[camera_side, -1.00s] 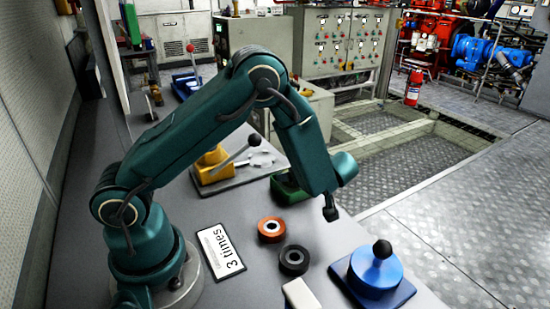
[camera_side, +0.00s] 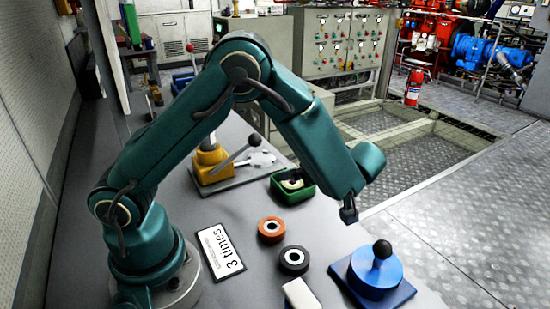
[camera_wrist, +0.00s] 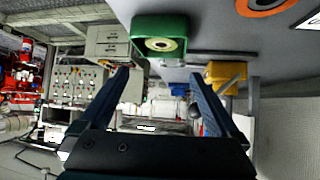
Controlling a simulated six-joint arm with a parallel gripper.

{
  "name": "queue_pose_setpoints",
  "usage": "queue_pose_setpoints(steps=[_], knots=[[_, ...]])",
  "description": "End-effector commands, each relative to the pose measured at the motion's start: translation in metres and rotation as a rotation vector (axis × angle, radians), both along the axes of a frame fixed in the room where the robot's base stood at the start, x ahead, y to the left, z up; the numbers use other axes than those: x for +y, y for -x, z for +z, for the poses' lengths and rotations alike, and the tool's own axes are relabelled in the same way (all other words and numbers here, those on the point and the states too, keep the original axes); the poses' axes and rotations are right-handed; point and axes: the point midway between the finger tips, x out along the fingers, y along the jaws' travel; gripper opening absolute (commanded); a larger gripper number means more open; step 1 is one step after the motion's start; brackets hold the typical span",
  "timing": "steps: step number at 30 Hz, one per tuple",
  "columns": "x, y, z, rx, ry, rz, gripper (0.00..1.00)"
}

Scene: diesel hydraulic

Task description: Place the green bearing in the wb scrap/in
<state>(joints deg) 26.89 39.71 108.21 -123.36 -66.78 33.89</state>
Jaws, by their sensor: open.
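A pale ring-shaped bearing with a dark centre (camera_side: 291,182) lies inside a small open green bin (camera_side: 305,194) on the bench. The bearing's tint is hard to tell at this size. In the wrist view the bin (camera_wrist: 174,23) and the bearing (camera_wrist: 160,44) appear at the top, above my fingers.
An orange ring (camera_side: 271,229) and a black ring (camera_side: 293,260) lie on the bench. A blue base with a black knob (camera_side: 375,272), a white block (camera_side: 300,295), a "3 times" sign (camera_side: 220,250) and a yellow lever unit (camera_side: 212,162) stand around them.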

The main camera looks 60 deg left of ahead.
Motion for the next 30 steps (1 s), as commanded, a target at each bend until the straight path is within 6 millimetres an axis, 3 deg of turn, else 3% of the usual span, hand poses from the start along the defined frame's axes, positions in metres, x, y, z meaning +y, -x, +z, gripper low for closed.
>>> queue_pose_setpoints(steps=[6,13,17,21,23,26,30], knots=[[-0.032,0.005,0.024,-0.004,0.002,-0.003,0.98],[-0.043,0.001,0.038,-0.036,0.015,-0.024,0.98],[-0.046,-0.037,0.064,-0.203,0.093,-0.156,0.98],[-0.068,-0.086,0.126,-0.462,0.219,-0.447,0.98],[-0.084,-0.094,0.154,-0.542,0.268,-0.594,0.98],[-0.113,-0.089,0.192,-0.608,0.330,-0.843,0.98],[-0.150,-0.045,0.212,-0.547,0.377,-1.166,0.98]])
